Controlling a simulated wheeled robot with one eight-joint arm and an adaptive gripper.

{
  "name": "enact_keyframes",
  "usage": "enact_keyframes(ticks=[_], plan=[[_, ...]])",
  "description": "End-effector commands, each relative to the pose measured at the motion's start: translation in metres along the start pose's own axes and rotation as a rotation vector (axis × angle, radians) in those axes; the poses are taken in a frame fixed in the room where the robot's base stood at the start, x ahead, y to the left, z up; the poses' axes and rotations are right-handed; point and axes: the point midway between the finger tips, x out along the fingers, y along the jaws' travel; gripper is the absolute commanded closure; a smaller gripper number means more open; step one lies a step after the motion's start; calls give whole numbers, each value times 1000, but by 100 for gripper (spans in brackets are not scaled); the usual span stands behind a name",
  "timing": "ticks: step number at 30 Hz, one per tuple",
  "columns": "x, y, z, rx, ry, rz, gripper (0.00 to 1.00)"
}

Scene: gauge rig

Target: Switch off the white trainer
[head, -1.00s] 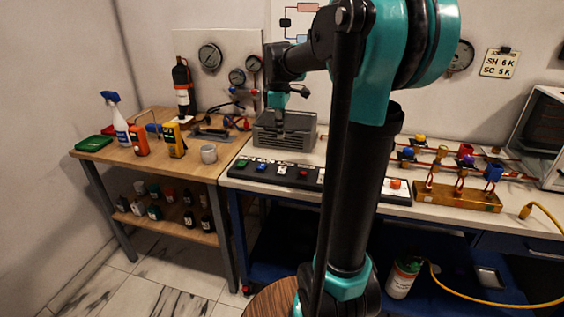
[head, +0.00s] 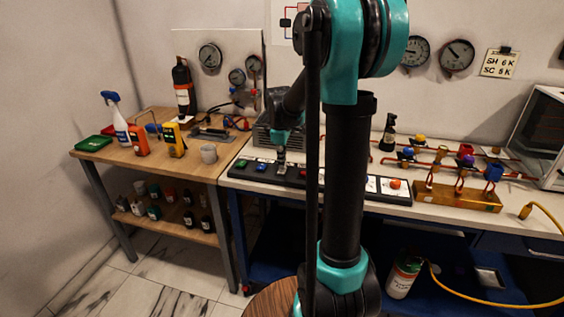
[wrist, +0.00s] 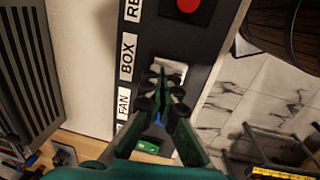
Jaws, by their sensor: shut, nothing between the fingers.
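A dark switch panel (head: 330,182) lies along the front of the white bench, with coloured rocker switches in a row. A white switch (wrist: 178,69) shows in the wrist view beside the label BOX, partly covered by the fingertips. My gripper (wrist: 162,90) is shut and empty, pointing down at the panel over or just beside the white switch; I cannot tell whether it touches. Whether the switch is on or off cannot be told. No label reading trainer is legible.
A red switch (wrist: 188,5) is on one side of the white one; a blue switch (wrist: 159,118) and a green switch (wrist: 148,147) are on the other. A grey ribbed box (wrist: 25,75) stands behind the panel. A brass block (head: 458,197) is to the right.

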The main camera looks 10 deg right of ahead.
Motion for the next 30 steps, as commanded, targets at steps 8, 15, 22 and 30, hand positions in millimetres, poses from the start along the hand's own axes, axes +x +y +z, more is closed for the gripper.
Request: enact_keyframes(ticks=[8,15,22,30], plan=[[1,0,0,0,0,0,100],[6,2,0,0,0,-2,100],[5,0,0,0,0,-3,100],[2,-11,0,1,0,-3,100]])
